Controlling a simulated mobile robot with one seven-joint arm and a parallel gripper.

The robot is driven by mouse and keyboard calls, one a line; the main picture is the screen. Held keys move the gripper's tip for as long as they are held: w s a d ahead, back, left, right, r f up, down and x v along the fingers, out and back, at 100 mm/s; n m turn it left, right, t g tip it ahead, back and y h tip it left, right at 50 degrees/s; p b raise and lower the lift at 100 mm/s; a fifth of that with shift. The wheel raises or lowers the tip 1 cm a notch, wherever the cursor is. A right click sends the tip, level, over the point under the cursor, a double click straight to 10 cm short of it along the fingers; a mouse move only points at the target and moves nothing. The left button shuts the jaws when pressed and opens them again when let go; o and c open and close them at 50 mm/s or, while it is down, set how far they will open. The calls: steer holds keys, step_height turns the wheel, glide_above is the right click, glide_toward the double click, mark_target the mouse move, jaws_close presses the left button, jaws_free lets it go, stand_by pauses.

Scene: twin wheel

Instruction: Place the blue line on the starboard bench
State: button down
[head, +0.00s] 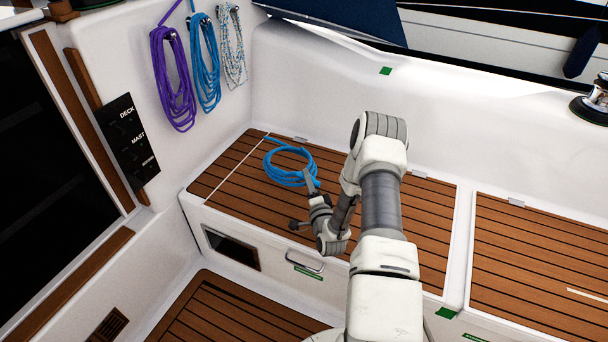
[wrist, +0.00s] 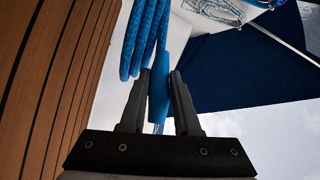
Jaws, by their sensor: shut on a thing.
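The blue line (head: 283,176) is a coiled loop at the left end of the teak-topped bench (head: 235,196), which has green marks near it. My gripper (head: 311,183) is shut on the near right side of the coil. In the wrist view the gripper (wrist: 158,85) pinches a blue part of the line (wrist: 148,40) between its fingers, with several strands beside it. The coil appears at or just above the planks; I cannot tell whether it fully rests on them.
A purple line (head: 172,80), another blue line (head: 205,65) and a white flecked line (head: 232,45) hang on the wall at the back left. A second teak seat section (head: 540,250) lies to the right. A winch (head: 594,102) stands at the far right.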

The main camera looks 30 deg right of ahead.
stand_by(0.4)
steer(key=shift+f+b, duration=1.55)
steer(key=shift+f, duration=2.4)
steer(key=c, duration=0.5)
jaws_free()
steer(key=shift+c, duration=0.2)
steer(key=shift+o, duration=0.2)
steer(key=shift+o, duration=1.3)
